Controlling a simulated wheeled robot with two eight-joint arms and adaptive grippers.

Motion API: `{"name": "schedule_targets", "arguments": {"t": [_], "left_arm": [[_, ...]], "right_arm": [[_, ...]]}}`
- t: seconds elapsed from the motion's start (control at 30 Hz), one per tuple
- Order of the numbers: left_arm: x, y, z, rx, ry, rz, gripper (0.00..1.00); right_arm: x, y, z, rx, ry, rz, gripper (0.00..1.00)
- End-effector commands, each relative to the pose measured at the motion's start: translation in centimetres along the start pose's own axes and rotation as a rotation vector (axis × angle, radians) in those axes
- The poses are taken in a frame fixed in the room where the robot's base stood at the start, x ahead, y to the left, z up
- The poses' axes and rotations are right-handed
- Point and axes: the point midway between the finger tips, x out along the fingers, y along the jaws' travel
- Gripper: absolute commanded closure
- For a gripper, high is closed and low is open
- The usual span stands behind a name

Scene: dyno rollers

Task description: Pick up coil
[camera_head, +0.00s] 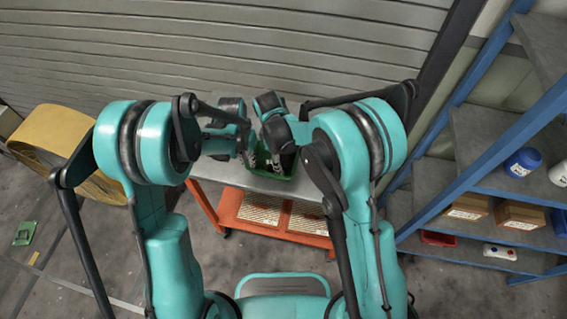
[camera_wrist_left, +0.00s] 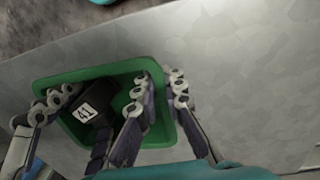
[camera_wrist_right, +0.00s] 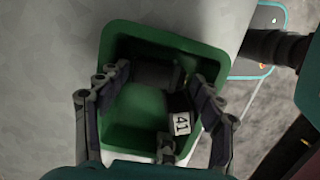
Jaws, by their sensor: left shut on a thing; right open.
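A green bin (camera_head: 292,170) stands on the grey table top. In the left wrist view the bin (camera_wrist_left: 90,67) holds a dark block with a white label marked 41 (camera_wrist_left: 84,114), which I take to be the coil. The block (camera_wrist_right: 182,104) also shows in the right wrist view, low against the bin's right side. My left gripper (camera_wrist_left: 160,88) is shut on the bin's wall, one finger inside and one outside. My right gripper (camera_wrist_right: 155,78) is open over the bin, fingers spread to either side, not closed on the block. Parts of the block are hidden by fingers.
The table (camera_head: 205,170) has an orange lower shelf (camera_head: 250,212). A blue-framed rack (camera_head: 500,180) with boxes and bottles stands at the right. A yellow curved piece (camera_head: 50,135) is at the left. A shutter wall (camera_head: 200,45) closes off the back. Bare table surrounds the bin.

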Motion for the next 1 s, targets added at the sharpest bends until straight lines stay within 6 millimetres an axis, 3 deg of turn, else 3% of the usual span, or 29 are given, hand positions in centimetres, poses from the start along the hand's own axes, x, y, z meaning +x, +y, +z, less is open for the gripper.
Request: {"name": "schedule_targets", "arguments": {"t": [0.3,0.4,0.47,0.8,1.0], "left_arm": [[0.0,0.0,0.0,0.000,0.000,-0.001,1.00],[0.0,0.0,0.0,0.000,0.000,-0.001,1.00],[0.0,0.0,0.0,0.000,0.000,-0.001,1.00],[0.0,0.0,0.0,0.000,0.000,-0.001,1.00],[0.0,0.0,0.0,0.000,0.000,-0.001,1.00]], "right_arm": [[0.8,0.0,0.0,0.000,0.000,0.000,0.32],[0.8,0.0,0.0,0.000,0.000,0.000,0.60],[0.8,0.0,0.0,0.000,0.000,0.000,0.73],[0.4,0.0,0.1,0.000,0.000,0.001,0.73],[-2.7,0.0,0.6,0.000,0.000,0.000,0.73]]}}
